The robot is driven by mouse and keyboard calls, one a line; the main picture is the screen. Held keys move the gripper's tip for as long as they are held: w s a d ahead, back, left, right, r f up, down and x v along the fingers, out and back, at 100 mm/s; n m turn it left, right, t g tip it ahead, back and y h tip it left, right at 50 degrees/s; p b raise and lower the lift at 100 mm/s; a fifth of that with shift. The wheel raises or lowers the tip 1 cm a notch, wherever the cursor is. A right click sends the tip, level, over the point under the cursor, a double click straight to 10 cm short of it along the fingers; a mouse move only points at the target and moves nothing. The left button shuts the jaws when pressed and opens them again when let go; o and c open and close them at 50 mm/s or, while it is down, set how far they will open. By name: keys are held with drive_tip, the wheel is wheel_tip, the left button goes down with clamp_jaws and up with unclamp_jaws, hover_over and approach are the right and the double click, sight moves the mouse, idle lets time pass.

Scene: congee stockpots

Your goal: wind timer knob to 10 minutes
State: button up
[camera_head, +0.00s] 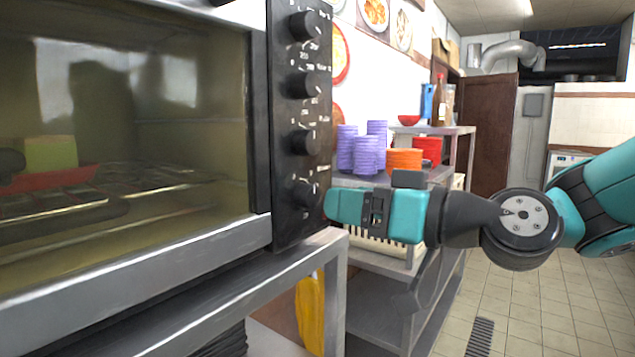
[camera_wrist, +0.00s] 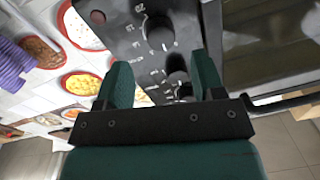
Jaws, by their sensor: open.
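A black control panel (camera_head: 290,230) with several round black knobs in a column runs down the right side of the oven. The lowest knob (camera_head: 306,195) is right by the tip of my gripper (camera_head: 330,204), which comes in from the right. In the wrist view my gripper (camera_wrist: 163,82) is open, its two green fingers apart. A dark knob (camera_wrist: 178,72) shows between the fingers, closer to the right one; I cannot tell whether they touch. Another knob (camera_wrist: 158,34) lies beyond, with white dial marks around it. The labels are too small to tell which knob is the timer.
The oven's glass door (camera_head: 130,120) is closed, with a red tray (camera_head: 50,180) inside. Behind my gripper a metal shelf holds purple stacks (camera_head: 366,154) and orange bowls (camera_head: 404,159). A yellow cloth-like thing (camera_head: 310,310) hangs below. Tiled floor is free at right.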

sight(315, 197)
drive_tip(key=p+x, duration=0.1)
drive_tip(key=x, duration=0.4)
drive_tip(key=shift+w+a, duration=0.1)
drive_tip(key=shift+a, duration=0.1)
drive_tip(key=c, duration=0.9)
